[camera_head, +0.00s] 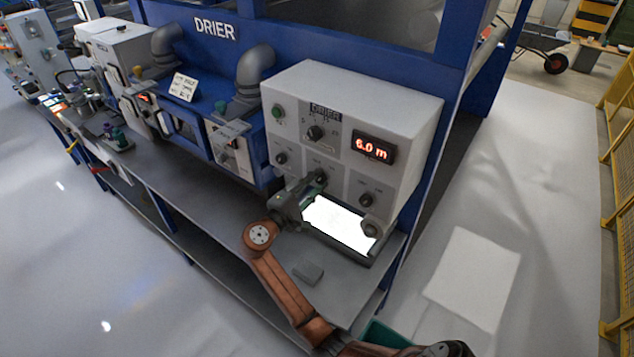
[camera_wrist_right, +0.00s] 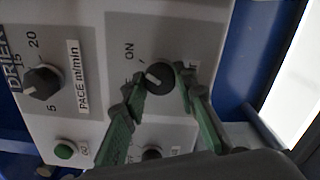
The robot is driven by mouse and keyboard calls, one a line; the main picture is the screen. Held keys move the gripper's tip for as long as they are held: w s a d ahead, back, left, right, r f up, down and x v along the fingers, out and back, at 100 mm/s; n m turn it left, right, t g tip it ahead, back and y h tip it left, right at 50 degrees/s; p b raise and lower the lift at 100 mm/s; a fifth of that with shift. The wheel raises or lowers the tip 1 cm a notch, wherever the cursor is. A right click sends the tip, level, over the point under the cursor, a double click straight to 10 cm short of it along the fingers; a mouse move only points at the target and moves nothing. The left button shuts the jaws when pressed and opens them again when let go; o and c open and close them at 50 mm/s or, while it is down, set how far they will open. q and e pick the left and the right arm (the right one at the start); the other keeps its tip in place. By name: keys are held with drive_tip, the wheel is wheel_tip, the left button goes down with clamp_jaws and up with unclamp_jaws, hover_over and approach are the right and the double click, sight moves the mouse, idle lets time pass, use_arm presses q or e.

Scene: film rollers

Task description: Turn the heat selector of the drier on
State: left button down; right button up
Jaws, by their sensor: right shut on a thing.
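The drier's control box (camera_head: 405,110) is white, with a red display and several dark knobs. My right gripper (camera_head: 320,181) is at the middle knob of the lower row, hiding most of it in the head view. In the right wrist view that knob, the heat selector (camera_wrist_right: 160,76), is dark and round with a white pointer mark. The green fingers of my right gripper (camera_wrist_right: 165,92) are shut on it from both sides. "ON" shows above and left of the knob; another label is partly hidden by a finger. The pointer's exact setting is hard to tell. My left gripper is not in view.
The pace knob (camera_head: 315,132) sits above, with the lower-left knob (camera_head: 281,158) and lower-right knob (camera_head: 367,199) on either side. A green button (camera_head: 278,111) is at upper left. A bright lit plate (camera_head: 340,226) and a small grey block (camera_head: 308,273) are below.

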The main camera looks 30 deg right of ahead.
drive_tip(key=o, duration=1.2)
drive_tip(key=shift+c, duration=0.2)
drive_tip(key=shift+a, duration=0.1)
drive_tip(key=v, duration=0.7)
drive_tip(key=shift+s+a, duration=0.1)
